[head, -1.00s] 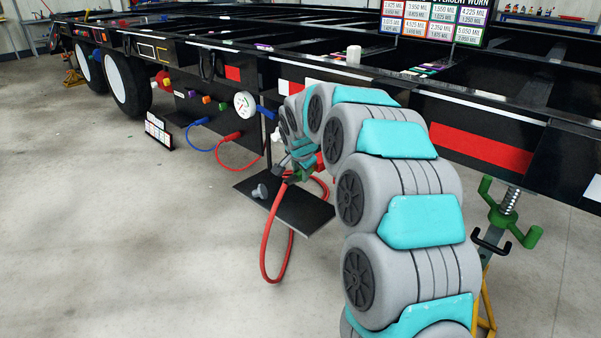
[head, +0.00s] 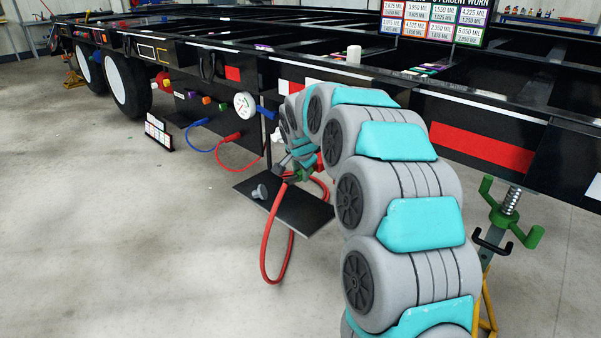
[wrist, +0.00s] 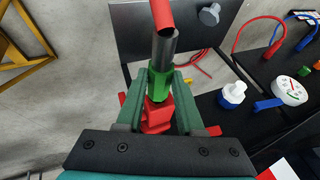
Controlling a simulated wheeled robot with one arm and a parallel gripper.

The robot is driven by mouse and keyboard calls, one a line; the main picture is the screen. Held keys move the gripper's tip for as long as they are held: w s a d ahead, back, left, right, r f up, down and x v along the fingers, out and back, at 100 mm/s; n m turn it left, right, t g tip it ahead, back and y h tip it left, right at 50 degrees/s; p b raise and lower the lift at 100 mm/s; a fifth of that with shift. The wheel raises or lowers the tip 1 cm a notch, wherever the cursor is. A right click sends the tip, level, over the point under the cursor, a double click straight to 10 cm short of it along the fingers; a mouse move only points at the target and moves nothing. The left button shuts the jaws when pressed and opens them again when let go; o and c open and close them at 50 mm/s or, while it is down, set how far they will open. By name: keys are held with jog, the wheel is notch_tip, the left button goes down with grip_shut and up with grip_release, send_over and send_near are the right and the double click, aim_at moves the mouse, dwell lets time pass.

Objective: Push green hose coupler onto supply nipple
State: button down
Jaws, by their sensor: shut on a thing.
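The green coupler (wrist: 160,84) is between the two fingers of my gripper (wrist: 160,92) in the wrist view, with a dark grey sleeve and a red hose (wrist: 163,14) on its far end. My gripper is shut on it. A red fitting (wrist: 157,115) shows between the fingers, in line with the coupler; whether they touch or are joined I cannot tell. In the head view the coupler (head: 303,175) is small and partly hidden by my arm, beside the trailer frame. The red hose (head: 265,243) hangs below it in a loop. I cannot make out the supply nipple for sure.
A black shelf (head: 262,211) with a grey knob (head: 259,191) lies below the coupler. A gauge (head: 244,105) and a blue-and-white fitting (wrist: 232,95) are close by on the trailer side (head: 215,140). A stand with green handles (head: 510,225) is at right.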

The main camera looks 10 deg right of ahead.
jog(key=shift+w+d, duration=0.35)
jog(key=shift+d, duration=0.05)
jog(key=shift+c, duration=2.3)
grip_release()
jog(key=shift+s+r, duration=0.1)
jog(key=v, duration=0.7)
jog(key=shift+s+r, duration=0.15)
jog(key=shift+r, duration=0.05)
jog(key=s+f+n+g, duration=0.2)
jog(key=s+n, duration=0.2)
jog(key=s, duration=1.3)
jog(key=s+f+n+g+p, duration=0.1)
jog(key=s+f+n+g, duration=0.2)
jog(key=s, duration=1.4)
jog(key=s+f+n+g+y, duration=0.1)
jog(key=s+f+n+g, duration=0.1)
jog(key=s, duration=1.5)
jog(key=n+g, duration=0.1)
jog(key=n, duration=0.1)
jog(key=shift+a+f+n, duration=0.35)
jog(key=shift+n, duration=0.05)
